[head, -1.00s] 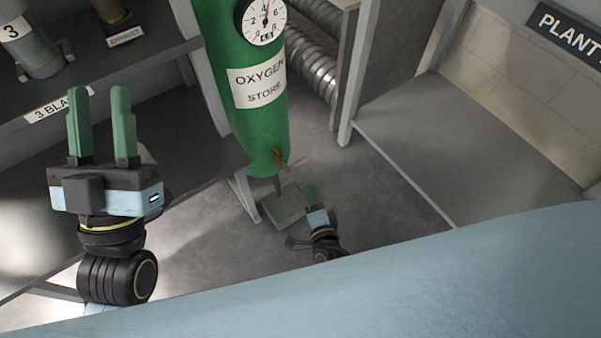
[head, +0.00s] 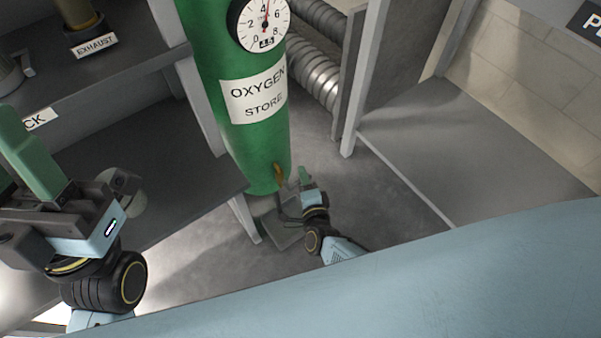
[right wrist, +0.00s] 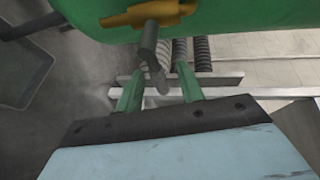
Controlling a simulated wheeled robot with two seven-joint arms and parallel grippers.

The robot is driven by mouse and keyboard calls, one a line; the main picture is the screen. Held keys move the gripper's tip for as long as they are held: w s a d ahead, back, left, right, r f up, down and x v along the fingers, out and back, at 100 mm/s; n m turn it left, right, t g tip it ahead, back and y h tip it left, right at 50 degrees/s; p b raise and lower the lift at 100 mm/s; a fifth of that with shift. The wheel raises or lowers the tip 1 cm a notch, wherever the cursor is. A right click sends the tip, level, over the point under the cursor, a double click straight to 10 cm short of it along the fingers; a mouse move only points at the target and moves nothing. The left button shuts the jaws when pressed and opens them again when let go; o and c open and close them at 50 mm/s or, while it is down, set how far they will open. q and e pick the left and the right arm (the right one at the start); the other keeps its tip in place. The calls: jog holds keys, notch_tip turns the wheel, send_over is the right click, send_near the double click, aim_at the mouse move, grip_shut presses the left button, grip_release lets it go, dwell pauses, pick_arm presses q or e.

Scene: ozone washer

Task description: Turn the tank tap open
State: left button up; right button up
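The green oxygen tank (head: 235,130) hangs upright in the middle of the head view. Its brass tap (head: 279,175) sits at its lower end and also shows at the top of the right wrist view (right wrist: 150,14). A grey lever (right wrist: 149,45) hangs from the tap. My right gripper (head: 300,178) is at the tap with its green fingers apart. In the right wrist view the lever's lower end lies between or just beyond the fingertips (right wrist: 158,88); contact cannot be told. My left gripper (head: 22,140) is at the left edge, away from the tank, partly cut off.
A grey tray (head: 283,238) lies on the floor below the tap. Grey shelving (head: 130,75) stands on the left. A post (head: 365,80) and ribbed hoses (head: 315,70) are behind and right of the tank.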

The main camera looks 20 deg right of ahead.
jog(key=shift+w, duration=0.25)
grip_shut()
